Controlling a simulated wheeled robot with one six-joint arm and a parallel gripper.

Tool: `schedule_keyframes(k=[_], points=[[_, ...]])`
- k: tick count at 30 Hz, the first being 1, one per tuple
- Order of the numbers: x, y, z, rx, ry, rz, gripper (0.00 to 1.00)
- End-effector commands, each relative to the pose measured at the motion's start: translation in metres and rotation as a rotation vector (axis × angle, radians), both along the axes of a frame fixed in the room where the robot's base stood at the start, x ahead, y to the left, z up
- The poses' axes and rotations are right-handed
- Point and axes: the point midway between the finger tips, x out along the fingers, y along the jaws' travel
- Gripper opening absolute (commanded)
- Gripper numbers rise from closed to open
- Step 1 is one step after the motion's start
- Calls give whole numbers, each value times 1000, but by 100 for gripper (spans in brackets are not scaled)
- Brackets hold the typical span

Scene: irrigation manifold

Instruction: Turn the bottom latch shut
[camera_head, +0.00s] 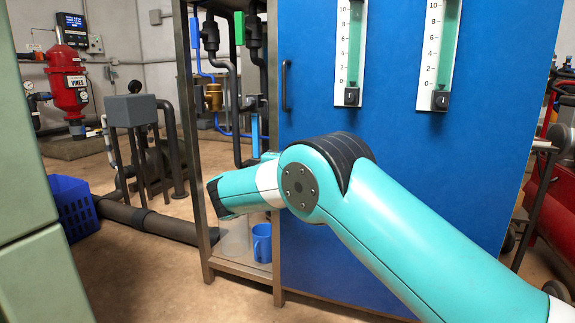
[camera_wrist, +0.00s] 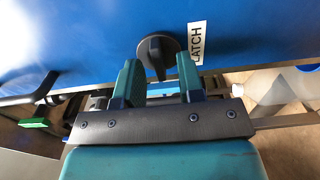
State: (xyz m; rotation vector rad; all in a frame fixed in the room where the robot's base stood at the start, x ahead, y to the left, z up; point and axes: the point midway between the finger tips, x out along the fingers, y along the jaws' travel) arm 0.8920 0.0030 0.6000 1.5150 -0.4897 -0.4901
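The latch is a dark round knob (camera_wrist: 157,48) with a narrow grip bar, on a blue panel (camera_wrist: 90,30) beside a white label reading LATCH (camera_wrist: 198,44). The bar points roughly down the wrist picture, tilted slightly. My gripper (camera_wrist: 159,62) is open, with one green finger on each side of the bar. Gaps show between the bar and both fingers, and nothing is held. In the head view my arm crosses in front of the blue cabinet door (camera_head: 315,60); the latch and fingertips are hidden there.
A metal frame with a shelf (camera_head: 238,268) stands left of the blue door, holding a blue mug (camera_head: 262,243) and a clear container (camera_head: 235,238). Pipes run above them. A door handle (camera_head: 285,85) and two gauges (camera_head: 349,50) are on the door. A blue crate (camera_head: 72,207) stands left.

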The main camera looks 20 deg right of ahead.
Motion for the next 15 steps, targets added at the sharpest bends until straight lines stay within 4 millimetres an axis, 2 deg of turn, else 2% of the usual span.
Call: schedule_keyframes(k=[7,9,12,15], points=[[0,-6,0,0,0,-7,35],[0,-6,0,0,0,-7,19],[0,-6,0,0,0,-6,0],[0,-5,0,0,0,-5,0]])
